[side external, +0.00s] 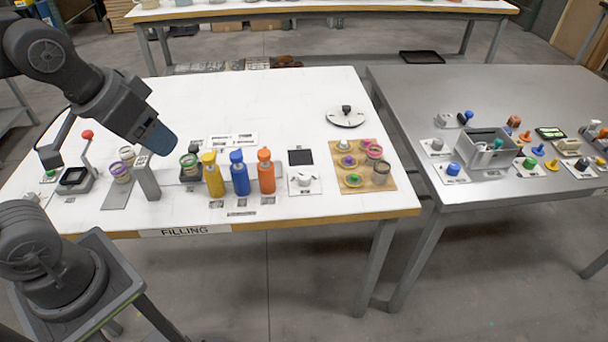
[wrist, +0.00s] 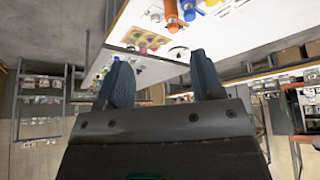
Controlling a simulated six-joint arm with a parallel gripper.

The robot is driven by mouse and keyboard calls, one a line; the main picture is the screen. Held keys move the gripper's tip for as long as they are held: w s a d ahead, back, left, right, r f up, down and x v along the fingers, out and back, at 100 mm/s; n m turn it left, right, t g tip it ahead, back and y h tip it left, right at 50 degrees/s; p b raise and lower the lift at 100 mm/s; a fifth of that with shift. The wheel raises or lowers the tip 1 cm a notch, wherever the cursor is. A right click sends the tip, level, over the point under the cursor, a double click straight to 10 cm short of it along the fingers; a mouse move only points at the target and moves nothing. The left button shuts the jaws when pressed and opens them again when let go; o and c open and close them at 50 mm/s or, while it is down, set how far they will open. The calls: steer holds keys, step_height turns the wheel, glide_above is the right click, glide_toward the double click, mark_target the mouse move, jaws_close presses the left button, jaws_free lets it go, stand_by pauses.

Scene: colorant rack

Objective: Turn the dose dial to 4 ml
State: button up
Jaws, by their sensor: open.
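A white panel with a pale knob (side external: 304,180) and a dark square display (side external: 300,157) stands right of the orange bottle in the side external view. A round white plate with a black knob (side external: 346,117) lies farther back; I cannot tell from the markings which of the two is the dose dial. My gripper (side external: 160,138) hangs over the left part of the table, well left of both and touching neither. In the wrist view my gripper (wrist: 163,80) has its two fingers wide apart with nothing between them.
Yellow (side external: 213,175), blue (side external: 239,173) and orange (side external: 265,171) bottles stand left of the panel. A wooden board (side external: 345,186) with several cups and pucks lies to its right. A lever with a red ball (side external: 87,134) is at the left. The table's back half is mostly clear.

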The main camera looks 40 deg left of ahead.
steer(key=w+r+n+g, duration=0.1)
steer(key=w+n, duration=0.1)
steer(key=w, duration=0.7)
steer(key=n+g, duration=0.4)
glide_above(304, 176)
step_height(304, 176, down, 18)
step_height(304, 176, down, 13)
steer(key=shift+r, duration=0.1)
steer(key=c, duration=0.9)
